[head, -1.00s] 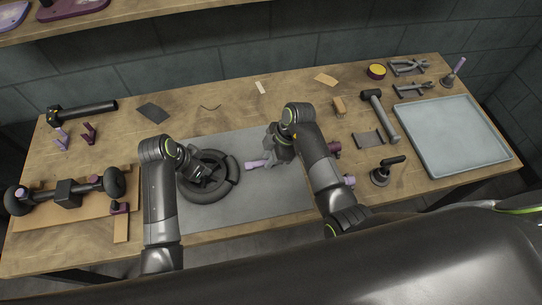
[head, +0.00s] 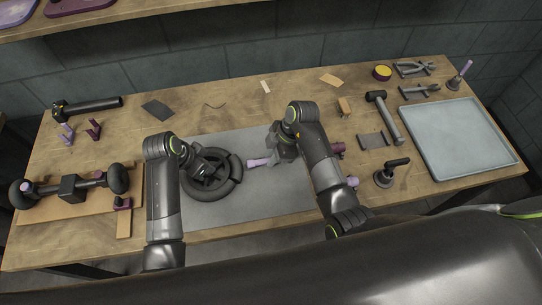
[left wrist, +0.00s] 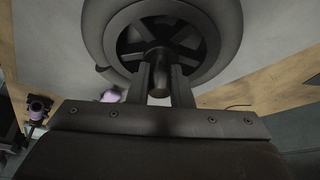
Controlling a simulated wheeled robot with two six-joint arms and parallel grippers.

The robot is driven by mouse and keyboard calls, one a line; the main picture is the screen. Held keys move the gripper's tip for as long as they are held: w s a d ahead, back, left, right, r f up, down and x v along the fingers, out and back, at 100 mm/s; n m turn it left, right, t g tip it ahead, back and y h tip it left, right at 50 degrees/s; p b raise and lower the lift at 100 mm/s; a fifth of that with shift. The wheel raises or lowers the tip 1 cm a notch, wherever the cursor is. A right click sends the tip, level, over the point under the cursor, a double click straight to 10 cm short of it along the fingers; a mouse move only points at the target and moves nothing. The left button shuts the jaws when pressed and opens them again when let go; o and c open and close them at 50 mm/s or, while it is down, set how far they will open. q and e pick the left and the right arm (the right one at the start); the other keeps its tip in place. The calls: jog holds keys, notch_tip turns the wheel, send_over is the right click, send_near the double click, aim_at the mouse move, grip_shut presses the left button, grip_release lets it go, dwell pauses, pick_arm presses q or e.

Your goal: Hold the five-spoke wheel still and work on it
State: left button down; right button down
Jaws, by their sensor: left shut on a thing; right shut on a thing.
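The dark five-spoke wheel (head: 230,183) lies on the grey mat, left of its middle. My left gripper (head: 211,172) is over the wheel's centre. In the left wrist view its fingers (left wrist: 158,88) are shut on a short round post at the hub of the wheel (left wrist: 98,30); some spokes show behind it. My right gripper (head: 272,158) is right of the wheel, shut on a lilac-ended tool (head: 257,162). The lilac end points left, close to the tyre; I cannot tell whether they touch. The rest of the tool is hidden by the gripper.
The grey mat (head: 262,205) is bare in front of my right gripper. A dumbbell-shaped part (head: 72,188) lies at left. A hammer (head: 385,118), a dark-handled tool (head: 388,174) and a pale tray (head: 460,140) are at right. Pliers (head: 413,69) lie at the back right.

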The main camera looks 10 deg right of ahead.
jog(key=shift+d+r, duration=0.65)
jog(key=shift+r, duration=0.25)
jog(key=shift+d+r, duration=0.65)
jog(key=shift+r, duration=0.2)
jog(key=shift+x, duration=2.25)
jog(key=shift+a+r, duration=0.1)
jog(key=shift+a, duration=0.15)
jog(key=shift+a, duration=0.4)
jog(key=shift+d+r, duration=0.75)
jog(key=shift+r, duration=0.25)
jog(key=shift+d+r, duration=0.75)
jog(key=shift+r, duration=0.25)
